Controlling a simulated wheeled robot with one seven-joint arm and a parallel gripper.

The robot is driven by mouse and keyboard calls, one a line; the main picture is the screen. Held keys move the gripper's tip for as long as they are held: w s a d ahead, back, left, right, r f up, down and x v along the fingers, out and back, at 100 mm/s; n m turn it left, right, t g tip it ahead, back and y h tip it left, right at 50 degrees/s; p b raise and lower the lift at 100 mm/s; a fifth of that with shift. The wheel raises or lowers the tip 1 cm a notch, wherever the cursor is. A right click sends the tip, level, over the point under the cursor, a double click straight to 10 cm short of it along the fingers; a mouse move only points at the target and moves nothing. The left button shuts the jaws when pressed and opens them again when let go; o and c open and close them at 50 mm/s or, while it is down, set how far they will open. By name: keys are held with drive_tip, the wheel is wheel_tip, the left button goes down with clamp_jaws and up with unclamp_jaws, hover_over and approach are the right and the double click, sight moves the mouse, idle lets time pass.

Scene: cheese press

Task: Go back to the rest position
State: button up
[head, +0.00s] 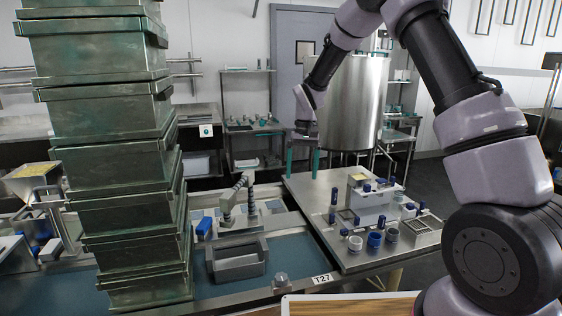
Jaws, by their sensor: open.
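My arm rises at the right of the head view, arches over the top and comes down near the middle. My gripper (303,160) hangs there pointing down, with its two teal fingers apart and nothing seen between them. It shows above the back left edge of the steel worktable (300,188); its exact height over it is hard to judge.
A tall, slightly uneven stack of green metal bins (115,160) stands at the left. A grey open tray (237,262) lies on the blue surface beside it. Several small cups, including a blue one (374,240), stand on the worktable. A large steel vat (352,105) is behind.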

drive_tip(key=s+d+r+m+t, duration=0.1)
drive_tip(key=s+d+r, duration=0.3)
drive_tip(key=r, duration=0.3)
drive_tip(key=s+d+r+m+t+y, duration=0.1)
drive_tip(key=s+d+r+t, duration=0.2)
drive_tip(key=r, duration=0.4)
drive_tip(key=s+d+r, duration=0.4)
drive_tip(key=d+r, duration=0.1)
drive_tip(key=r, duration=0.2)
drive_tip(key=s+d+r+m+t, duration=0.1)
drive_tip(key=s+d+r+t, duration=0.1)
drive_tip(key=s, duration=0.6)
drive_tip(key=s+d+r+m+t, duration=0.2)
drive_tip(key=s+d, duration=0.2)
drive_tip(key=s, duration=0.4)
drive_tip(key=shift+s+d+r+t, duration=0.15)
drive_tip(key=shift+r+t, duration=0.15)
drive_tip(key=shift+r, duration=0.1)
